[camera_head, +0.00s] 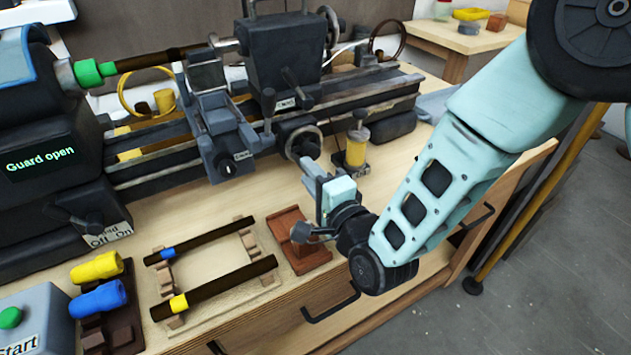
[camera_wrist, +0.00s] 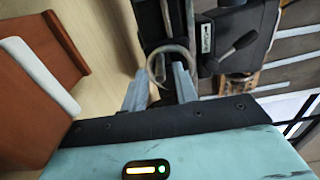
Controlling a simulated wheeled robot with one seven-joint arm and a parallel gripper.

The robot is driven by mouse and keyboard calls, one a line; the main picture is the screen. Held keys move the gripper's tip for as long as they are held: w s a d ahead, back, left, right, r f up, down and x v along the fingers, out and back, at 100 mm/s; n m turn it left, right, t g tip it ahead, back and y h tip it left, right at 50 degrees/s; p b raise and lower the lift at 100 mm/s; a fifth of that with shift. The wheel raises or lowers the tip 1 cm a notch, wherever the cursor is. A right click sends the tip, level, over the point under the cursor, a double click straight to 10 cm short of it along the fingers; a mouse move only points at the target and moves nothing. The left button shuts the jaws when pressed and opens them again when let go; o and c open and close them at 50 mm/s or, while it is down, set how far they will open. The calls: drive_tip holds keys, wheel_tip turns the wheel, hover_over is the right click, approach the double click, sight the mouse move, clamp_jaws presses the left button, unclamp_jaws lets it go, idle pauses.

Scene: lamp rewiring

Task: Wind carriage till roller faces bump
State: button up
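The grey carriage (camera_head: 215,108) sits on the lathe's rails, left of the dark tailstock block (camera_head: 285,60). A dark rod (camera_head: 150,60) runs from the green chuck end toward the tailstock, behind the carriage. I cannot make out the roller or the bump clearly. A round handwheel (camera_head: 302,138) stands at the lathe's front, right of the carriage. My gripper (camera_head: 318,172) is just in front of and below this wheel. In the wrist view my gripper's fingers (camera_wrist: 160,82) are apart, with the wheel's pale rim (camera_wrist: 163,60) between or just beyond them; contact cannot be told.
A reddish-brown block (camera_head: 300,245) is below my gripper. Two dark rods with blue and yellow bands (camera_head: 225,287) lie on a wooden rack. The lathe's screen (camera_head: 40,160) reads "Guard open".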

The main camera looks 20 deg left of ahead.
clamp_jaws()
drive_tip(key=c, duration=0.6)
unclamp_jaws()
drive_tip(key=shift+f, duration=0.1)
drive_tip(key=shift+w+d+f+b, duration=0.2)
drive_tip(key=shift+f+b, duration=0.25)
drive_tip(key=shift+b, duration=0.2)
drive_tip(key=shift+w+d+f+b, duration=0.4)
drive_tip(key=shift+f+b, duration=0.1)
drive_tip(key=shift+b, duration=0.15)
drive_tip(key=shift+w+d+f+b, duration=0.2)
drive_tip(key=shift+w+d+b, duration=0.35)
drive_tip(key=shift+w+d, duration=0.3)
drive_tip(key=shift+w+d+r, duration=0.15)
drive_tip(key=shift+w+d, duration=0.15)
drive_tip(key=shift+w, duration=0.2)
